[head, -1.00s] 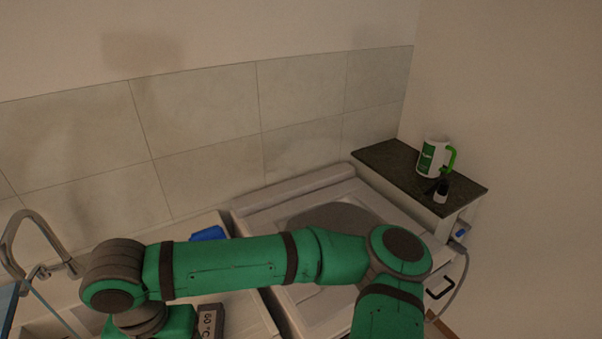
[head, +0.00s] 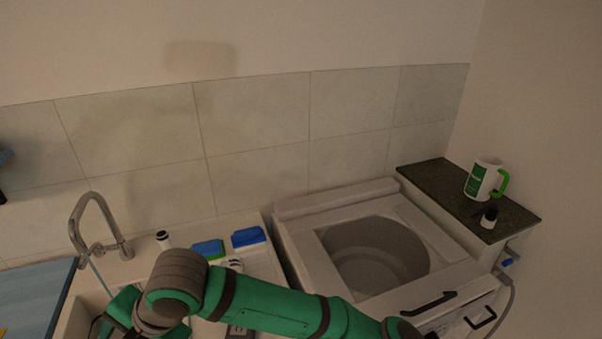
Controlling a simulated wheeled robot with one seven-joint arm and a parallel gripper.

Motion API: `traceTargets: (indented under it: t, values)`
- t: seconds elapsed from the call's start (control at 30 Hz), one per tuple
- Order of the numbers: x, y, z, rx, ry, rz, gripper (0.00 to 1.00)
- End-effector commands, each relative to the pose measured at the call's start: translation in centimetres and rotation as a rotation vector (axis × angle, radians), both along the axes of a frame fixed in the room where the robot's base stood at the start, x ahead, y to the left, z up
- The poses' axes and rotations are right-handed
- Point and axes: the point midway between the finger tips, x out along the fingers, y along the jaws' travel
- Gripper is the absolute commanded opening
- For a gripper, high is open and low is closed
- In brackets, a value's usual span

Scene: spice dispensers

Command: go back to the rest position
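My green arm with grey joints crosses the bottom of the head view, from the lower right to a grey joint at the lower left. Past that joint, a short green part and some dark shapes show at the lower left, over the sink area. I cannot make out any gripper fingers, so I cannot see whether my gripper is open or holds something.
A white top-opening machine (head: 288,237) with a round tub stands right of the counter. A mug (head: 482,179) and a small black-and-white bottle (head: 489,217) stand on a dark shelf (head: 421,172).

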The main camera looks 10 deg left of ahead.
Motion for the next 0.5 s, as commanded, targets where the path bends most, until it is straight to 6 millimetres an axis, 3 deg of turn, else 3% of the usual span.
traceTargets:
  t: [0.2,0.5]
  values:
    - [-0.2,4.5,3.6,0.296,0.172,-0.151,0.68]
    - [2.4,6.8,8.4,0.657,0.424,-0.390,0.68]
